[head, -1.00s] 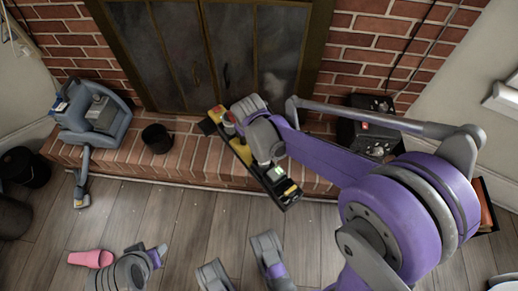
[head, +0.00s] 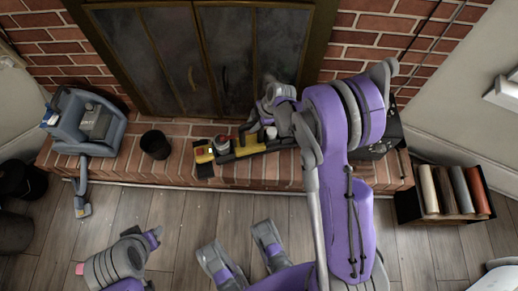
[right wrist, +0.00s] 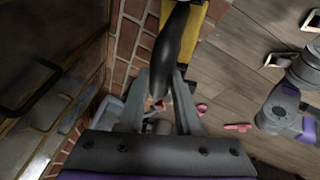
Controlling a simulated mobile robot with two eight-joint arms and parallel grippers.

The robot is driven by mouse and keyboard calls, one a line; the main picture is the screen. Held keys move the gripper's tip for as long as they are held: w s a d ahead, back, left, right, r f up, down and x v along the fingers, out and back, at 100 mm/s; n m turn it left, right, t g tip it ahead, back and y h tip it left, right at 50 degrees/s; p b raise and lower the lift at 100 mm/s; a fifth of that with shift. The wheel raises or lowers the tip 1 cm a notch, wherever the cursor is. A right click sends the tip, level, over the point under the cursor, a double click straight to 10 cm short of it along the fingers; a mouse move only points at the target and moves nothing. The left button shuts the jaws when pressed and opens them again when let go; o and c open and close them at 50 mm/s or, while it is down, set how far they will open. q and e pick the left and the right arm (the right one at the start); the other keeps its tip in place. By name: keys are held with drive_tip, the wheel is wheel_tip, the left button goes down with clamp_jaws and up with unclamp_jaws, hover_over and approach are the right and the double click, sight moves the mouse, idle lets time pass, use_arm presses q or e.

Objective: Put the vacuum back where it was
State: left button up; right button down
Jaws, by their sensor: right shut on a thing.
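A blue-grey vacuum (head: 88,122) stands upright on the left part of the brick hearth. Its hose and floor nozzle (head: 82,207) hang over the front edge to the floor. My right gripper (head: 266,122) is far to its right, over the hearth, shut on a long black-and-yellow thing (head: 205,156) with a red part. The right wrist view shows its black-and-yellow bar (right wrist: 178,35) between the fingers (right wrist: 165,100). It lies along the hearth; my arm hides its right end. Part of my left arm (head: 125,258) is low at left; its gripper state is unclear.
A small black pot (head: 155,144) stands on the hearth between the vacuum and the held thing. Dark fireplace doors (head: 205,60) are behind. Black bins (head: 22,178) stand at far left, and a box of rolls (head: 455,190) at right. Floor before the hearth is mostly clear.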

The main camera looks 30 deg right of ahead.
drive_tip(key=shift+w+d+f, duration=0.1)
drive_tip(key=shift+w+d, duration=0.05)
drive_tip(key=shift+w, duration=0.05)
drive_tip(key=shift+w+f+n, duration=0.1)
drive_tip(key=shift+f+n, duration=0.15)
drive_tip(key=shift+n, duration=0.15)
drive_tip(key=b, duration=0.3)
approach(249, 141)
drive_tip(key=x, duration=0.5)
drive_tip(key=shift+w+d+f, duration=0.1)
drive_tip(key=shift+w, duration=0.05)
use_arm(q)
drive_tip(key=x, duration=0.3)
drive_tip(key=shift+f, duration=0.1)
use_arm(e)
drive_tip(key=c, duration=0.6)
unclamp_jaws()
